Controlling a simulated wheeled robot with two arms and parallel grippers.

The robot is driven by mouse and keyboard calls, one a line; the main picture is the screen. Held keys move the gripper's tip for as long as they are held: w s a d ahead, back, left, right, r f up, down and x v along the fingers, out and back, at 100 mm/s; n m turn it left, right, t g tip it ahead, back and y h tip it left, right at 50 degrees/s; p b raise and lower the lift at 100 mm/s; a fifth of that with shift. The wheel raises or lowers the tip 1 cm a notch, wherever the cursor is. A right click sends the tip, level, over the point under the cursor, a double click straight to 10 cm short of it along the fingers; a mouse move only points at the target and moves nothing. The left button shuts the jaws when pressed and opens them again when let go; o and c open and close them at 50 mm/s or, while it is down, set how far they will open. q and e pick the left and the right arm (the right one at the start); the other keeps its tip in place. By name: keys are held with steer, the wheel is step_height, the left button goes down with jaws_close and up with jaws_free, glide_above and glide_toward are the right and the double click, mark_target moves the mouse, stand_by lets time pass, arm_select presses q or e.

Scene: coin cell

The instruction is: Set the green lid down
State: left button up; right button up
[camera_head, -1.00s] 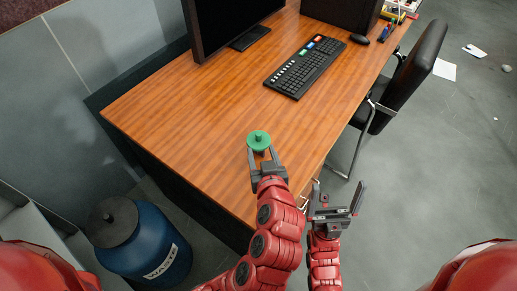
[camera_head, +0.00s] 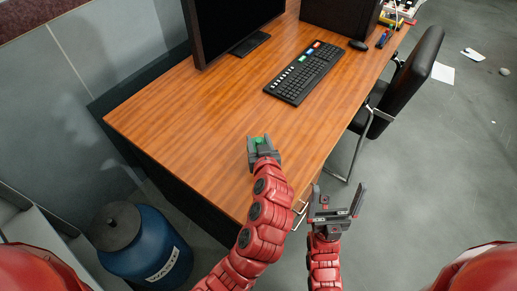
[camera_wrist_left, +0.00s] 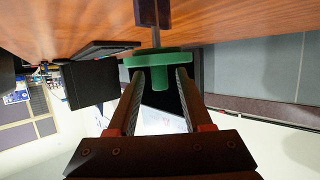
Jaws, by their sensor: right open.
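The green lid (camera_wrist_left: 140,60) is a flat disc with a short stub, and it lies at the fingertips of my left gripper (camera_wrist_left: 160,76) in the left wrist view. The stub stands between the fingers with some gap showing on each side. In the head view the fingers of my left gripper (camera_head: 264,145) stand apart over the near part of the desk, and only a little of the green lid (camera_head: 259,140) shows between them. Any contact with the lid or desk is hidden. My right gripper (camera_head: 335,208) is open and empty, beyond the desk's right edge.
The wooden desk (camera_head: 190,110) has wide bare room around my left gripper. A keyboard (camera_head: 305,73) and a monitor (camera_head: 225,25) stand farther back. A blue waste bin (camera_head: 150,250) is at lower left, and a black chair (camera_head: 408,75) is at the right.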

arm_select(q)
jaws_close()
stand_by(0.3)
